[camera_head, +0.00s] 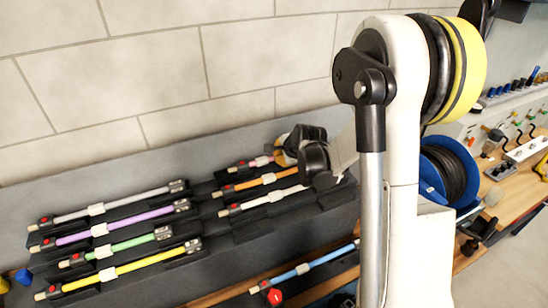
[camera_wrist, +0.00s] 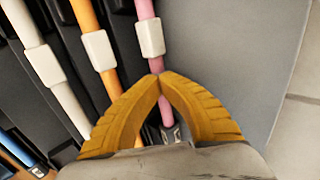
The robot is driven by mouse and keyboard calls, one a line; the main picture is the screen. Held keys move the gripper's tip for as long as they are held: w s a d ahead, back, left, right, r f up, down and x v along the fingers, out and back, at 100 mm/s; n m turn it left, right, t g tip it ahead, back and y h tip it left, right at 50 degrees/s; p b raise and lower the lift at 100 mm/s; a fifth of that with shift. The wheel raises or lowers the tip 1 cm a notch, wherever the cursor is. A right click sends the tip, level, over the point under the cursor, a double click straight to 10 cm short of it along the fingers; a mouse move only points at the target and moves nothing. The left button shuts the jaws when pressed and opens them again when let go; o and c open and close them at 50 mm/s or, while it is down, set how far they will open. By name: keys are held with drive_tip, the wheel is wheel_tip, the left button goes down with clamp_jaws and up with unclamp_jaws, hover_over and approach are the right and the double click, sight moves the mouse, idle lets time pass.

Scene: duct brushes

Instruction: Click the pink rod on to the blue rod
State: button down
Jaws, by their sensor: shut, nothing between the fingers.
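The pink rod (camera_wrist: 145,9) lies in the black rack, with a white sleeve (camera_wrist: 150,38) around it. Its end also shows in the head view (camera_head: 258,162), the rest hidden behind my gripper. My gripper (camera_wrist: 157,77) has its yellow fingertips together, empty, over the pink rod just past the sleeve. In the head view my gripper (camera_head: 287,150) is at the rack's back row. The blue rod (camera_head: 318,262) lies lower, near the front edge, with a white sleeve and a red button at its left end. A blue piece (camera_wrist: 20,147) shows at the wrist view's lower left.
Orange (camera_head: 255,182) and white (camera_head: 268,199) rods lie beside the pink one. Grey (camera_head: 120,203), purple (camera_head: 128,222), green (camera_head: 128,243) and yellow (camera_head: 132,267) rods lie at the left. A blue cable reel (camera_head: 432,190) stands right of my arm. A tiled wall rises behind.

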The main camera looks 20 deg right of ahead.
drive_tip(key=shift+r+p, duration=1.5)
drive_tip(key=shift+r, duration=1.4)
